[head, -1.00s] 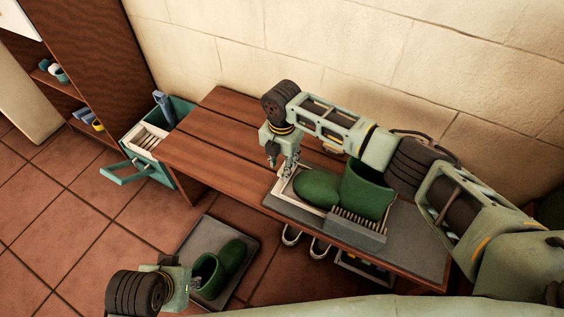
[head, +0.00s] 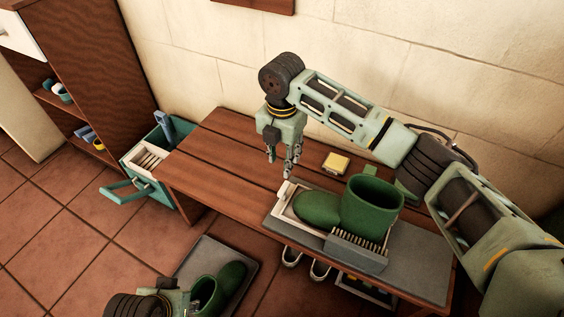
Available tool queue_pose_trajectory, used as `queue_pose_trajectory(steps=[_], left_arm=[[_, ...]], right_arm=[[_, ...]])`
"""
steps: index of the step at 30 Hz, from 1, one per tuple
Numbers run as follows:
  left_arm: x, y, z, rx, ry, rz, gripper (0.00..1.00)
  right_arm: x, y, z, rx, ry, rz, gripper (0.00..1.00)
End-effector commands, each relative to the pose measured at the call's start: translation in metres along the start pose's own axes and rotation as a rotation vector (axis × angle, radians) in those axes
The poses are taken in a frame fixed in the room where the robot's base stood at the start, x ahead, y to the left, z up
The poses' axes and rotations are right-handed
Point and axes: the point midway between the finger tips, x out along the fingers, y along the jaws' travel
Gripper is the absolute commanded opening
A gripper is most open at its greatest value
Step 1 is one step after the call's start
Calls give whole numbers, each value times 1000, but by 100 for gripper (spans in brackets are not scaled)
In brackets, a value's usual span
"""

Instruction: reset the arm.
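My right gripper (head: 282,170) hangs over the wooden bench, fingers pointing down and apart with nothing between them. It is behind and left of a green boot (head: 372,208), clear of it. That boot stands in a pale tray with a brush (head: 358,250) on the bench. My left gripper (head: 192,303) is low at the bottom edge, at the opening of a second green boot (head: 231,283) on a grey floor tray (head: 212,250). Its fingertips are partly hidden, so its opening is unclear.
A teal crate (head: 172,185) with a handle stands left of the bench, near a brown shelf (head: 95,60). Tiled floor at left is free.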

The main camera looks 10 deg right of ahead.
Motion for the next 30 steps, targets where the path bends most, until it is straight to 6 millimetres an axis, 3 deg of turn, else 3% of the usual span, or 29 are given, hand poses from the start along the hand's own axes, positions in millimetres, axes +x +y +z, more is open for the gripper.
queue_pose_trajectory(steps=[13, 16, 20, 23, 30], left_arm=[[0, 0, 0, 0, 1, 0, 33], [0, 0, 0, 0, 0, 1, 33], [0, 0, 0, 0, 0, 0, 33], [0, 0, 0, 0, 0, 0, 33], [0, 0, 0, 0, 0, 0, 33]], right_arm=[[0, 0, 0, 1, 1, 0, 33], [8, 0, -8, 17, 11, 8, 33], [36, 2, -38, 114, 50, 51, 33], [64, 1, -72, 265, 100, 108, 33], [109, -22, -133, 777, 227, 232, 33]])
